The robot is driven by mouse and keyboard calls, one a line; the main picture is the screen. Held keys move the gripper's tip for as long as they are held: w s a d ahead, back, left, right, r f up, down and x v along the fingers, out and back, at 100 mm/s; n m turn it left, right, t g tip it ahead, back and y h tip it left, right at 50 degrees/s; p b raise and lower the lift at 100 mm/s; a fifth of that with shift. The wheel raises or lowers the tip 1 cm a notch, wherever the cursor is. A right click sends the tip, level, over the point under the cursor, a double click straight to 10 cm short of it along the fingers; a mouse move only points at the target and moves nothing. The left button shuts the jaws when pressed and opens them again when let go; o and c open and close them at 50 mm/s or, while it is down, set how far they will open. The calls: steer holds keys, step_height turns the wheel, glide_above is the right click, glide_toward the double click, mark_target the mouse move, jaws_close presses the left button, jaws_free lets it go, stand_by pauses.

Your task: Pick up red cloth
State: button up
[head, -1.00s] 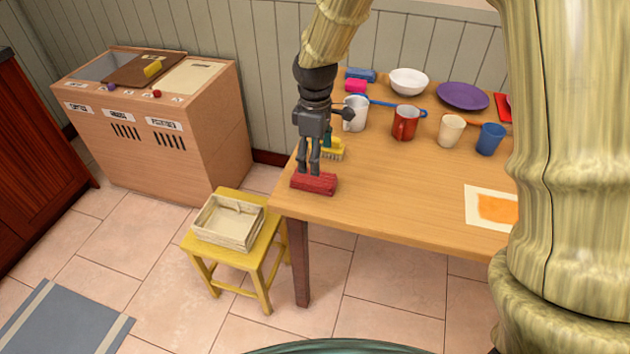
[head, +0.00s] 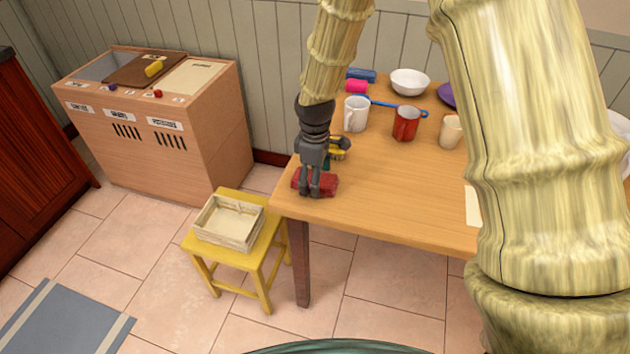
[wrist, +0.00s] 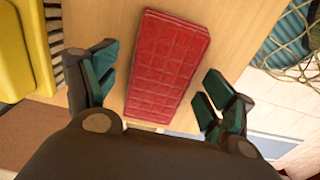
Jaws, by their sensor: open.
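The red cloth (head: 328,184) is a folded, quilted red block lying on the front left corner of the wooden table (head: 400,205). In the wrist view the red cloth (wrist: 168,65) lies between my two spread fingers, with some space on either side. My gripper (head: 311,194) is open and points down over the cloth in the head view, covering part of it. It also shows in the wrist view (wrist: 158,98), with nothing held. Whether the fingertips touch the cloth or the table I cannot tell.
A yellow brush (head: 338,150) lies just behind the cloth. A white mug (head: 356,114), a red mug (head: 406,123) and a cream cup (head: 450,132) stand farther back. A yellow stool (head: 232,262) bearing a cream basket (head: 229,222) stands left of the table.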

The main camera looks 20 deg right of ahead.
steer(key=shift+c, duration=0.2)
steer(key=c, duration=1)
steer(key=shift+r, duration=0.55)
step_height(320, 180, up, 3)
steer(key=shift+f, duration=0.15)
steer(key=s+r+b, duration=0.1)
steer(key=s, duration=1.5)
steer(key=shift+r, duration=0.1)
